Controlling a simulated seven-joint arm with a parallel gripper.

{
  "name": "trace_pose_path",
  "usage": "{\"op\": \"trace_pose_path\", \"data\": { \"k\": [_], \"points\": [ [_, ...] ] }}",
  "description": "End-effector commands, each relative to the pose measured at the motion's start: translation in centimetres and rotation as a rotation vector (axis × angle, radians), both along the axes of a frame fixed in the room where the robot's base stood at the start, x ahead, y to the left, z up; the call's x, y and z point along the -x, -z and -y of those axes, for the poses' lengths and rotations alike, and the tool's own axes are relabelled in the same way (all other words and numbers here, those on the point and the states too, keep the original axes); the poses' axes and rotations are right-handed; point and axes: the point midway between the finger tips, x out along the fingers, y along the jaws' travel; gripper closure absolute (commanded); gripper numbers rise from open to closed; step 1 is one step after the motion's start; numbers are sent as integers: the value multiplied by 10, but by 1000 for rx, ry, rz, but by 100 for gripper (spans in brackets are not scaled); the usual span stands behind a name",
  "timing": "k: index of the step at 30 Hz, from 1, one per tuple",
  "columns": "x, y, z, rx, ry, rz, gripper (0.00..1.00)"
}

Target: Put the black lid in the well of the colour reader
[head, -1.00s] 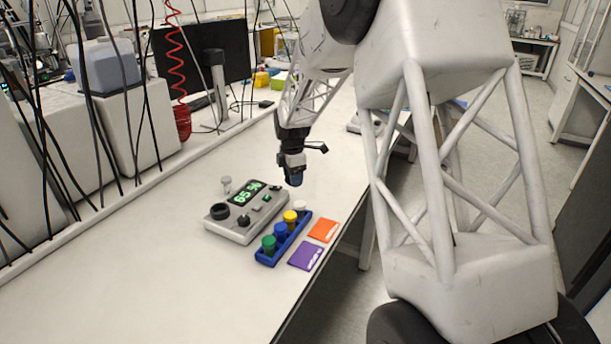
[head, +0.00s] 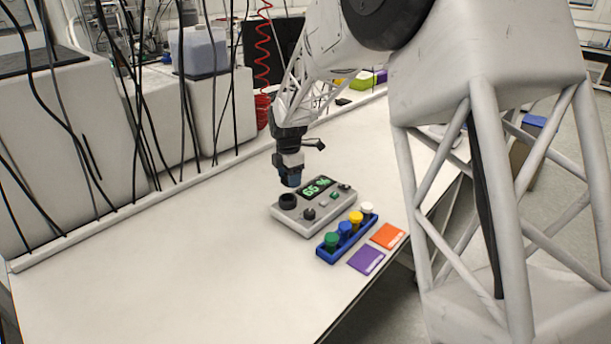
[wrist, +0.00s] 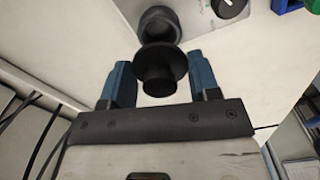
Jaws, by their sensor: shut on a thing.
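The black lid (wrist: 160,68), a round flange with a narrower knob, is between the blue fingers of my gripper (wrist: 160,80) in the wrist view. My gripper is shut on it. In the head view my gripper (head: 291,181) points down above the left end of the grey colour reader (head: 300,222), just over its black ring-shaped well (head: 288,199); the lid cannot be made out there. In the wrist view the well (wrist: 160,22) lies just beyond the lid, which overlaps its near rim in the picture. The well looks empty.
A blue rack (head: 327,256) with green, blue, yellow and white-capped vials stands in front of the reader. A purple card (head: 366,261) and an orange card (head: 387,236) lie beside it. Black cables (head: 185,110) hang at the back left. The table's left front is clear.

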Motion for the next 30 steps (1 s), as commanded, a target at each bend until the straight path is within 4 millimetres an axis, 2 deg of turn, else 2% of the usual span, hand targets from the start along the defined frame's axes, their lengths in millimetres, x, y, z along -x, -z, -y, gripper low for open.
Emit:
{"op": "trace_pose_path", "data": {
  "k": [5,17,30],
  "points": [
    [1,-1,-7,0,-12,0,66],
    [2,0,-7,0,-12,0,66],
    [2,21,-7,0,-12,-1,66]
  ]
}}
